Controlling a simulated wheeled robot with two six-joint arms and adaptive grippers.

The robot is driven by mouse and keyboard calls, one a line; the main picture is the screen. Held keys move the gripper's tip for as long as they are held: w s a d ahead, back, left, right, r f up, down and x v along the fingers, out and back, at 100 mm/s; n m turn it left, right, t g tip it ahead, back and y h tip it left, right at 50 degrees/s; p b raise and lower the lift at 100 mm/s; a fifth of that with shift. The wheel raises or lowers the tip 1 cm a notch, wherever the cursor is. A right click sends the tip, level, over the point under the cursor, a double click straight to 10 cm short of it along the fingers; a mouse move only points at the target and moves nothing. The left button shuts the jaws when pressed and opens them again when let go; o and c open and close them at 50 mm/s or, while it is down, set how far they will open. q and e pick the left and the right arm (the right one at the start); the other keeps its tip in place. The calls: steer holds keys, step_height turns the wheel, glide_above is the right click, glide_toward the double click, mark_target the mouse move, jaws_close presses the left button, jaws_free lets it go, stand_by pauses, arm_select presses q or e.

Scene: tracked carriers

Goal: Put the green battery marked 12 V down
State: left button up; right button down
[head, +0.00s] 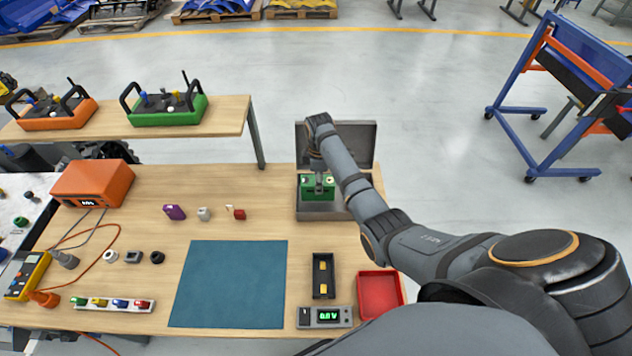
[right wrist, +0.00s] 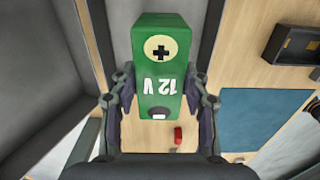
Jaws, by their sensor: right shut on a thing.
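The green battery marked 12 V (right wrist: 162,60) is between the two fingers of my right gripper (right wrist: 160,108), which is shut on it. Its label reads upside down in the right wrist view, with a plus sign on a pale disc above it. In the head view the battery (head: 317,187) shows under my right gripper (head: 319,178), over the open grey metal case (head: 322,212) with a raised lid. I cannot tell whether the battery touches the case. My left gripper is not in view.
A teal mat (head: 230,285) lies on the wooden table. A black holder with yellow parts (head: 323,275), a red tray (head: 380,295) and a meter reading 0.0 V (head: 325,317) stand right of it. Small blocks (head: 204,214) lie left of the case. An orange box (head: 93,184) stands far left.

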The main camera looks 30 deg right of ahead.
steer(key=shift+w+d+f, duration=0.2)
steer(key=shift+w+f, duration=0.15)
steer(key=shift+w, duration=0.05)
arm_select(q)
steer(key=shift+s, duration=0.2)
arm_select(e)
steer(key=shift+f, duration=1.6)
steer(key=c, duration=1.1)
jaws_free()
steer(key=shift+s+f, duration=0.1)
steer(key=shift+f, duration=0.1)
steer(key=o, duration=0.4)
steer(key=shift+o, duration=0.2)
steer(key=shift+r, duration=0.2)
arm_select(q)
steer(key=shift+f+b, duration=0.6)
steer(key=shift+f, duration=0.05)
arm_select(e)
step_height(320, 180, up, 12)
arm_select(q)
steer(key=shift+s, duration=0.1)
arm_select(e)
steer(key=shift+s+f, duration=0.1)
steer(key=shift+f, duration=0.05)
